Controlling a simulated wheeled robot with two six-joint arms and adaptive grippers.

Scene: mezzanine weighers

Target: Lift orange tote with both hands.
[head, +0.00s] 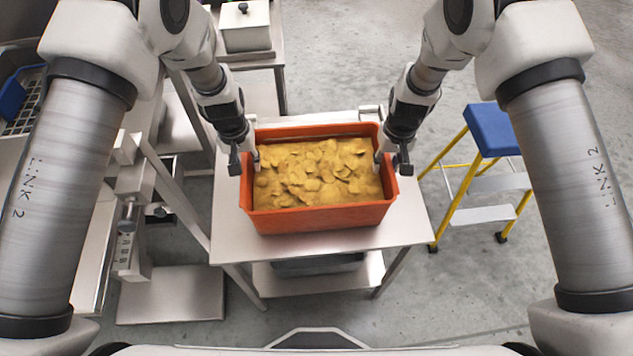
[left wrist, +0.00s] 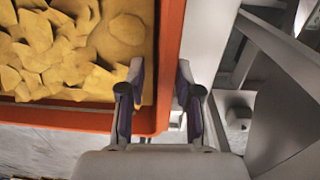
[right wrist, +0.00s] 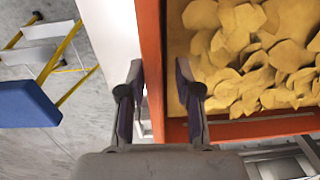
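The orange tote (head: 318,218) stands upright on a steel table, filled with yellow chip-like slices (head: 318,172). My left gripper (head: 246,162) is open at the tote's left wall. In the left wrist view its two fingers (left wrist: 160,88) are on either side of the orange rim (left wrist: 168,50), one inside and one outside, with gaps showing. My right gripper (head: 390,163) is open at the tote's right wall. In the right wrist view its fingers (right wrist: 160,88) also straddle the rim (right wrist: 151,45), apart from it. The fingertips' depth along the walls is hard to judge.
The steel table (head: 330,245) has a lower shelf with a dark grey bin (head: 318,264). A yellow step stool with a blue top (head: 492,130) stands at right. Steel frames and a weigher (head: 130,240) stand close at left. A white box (head: 245,28) is behind.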

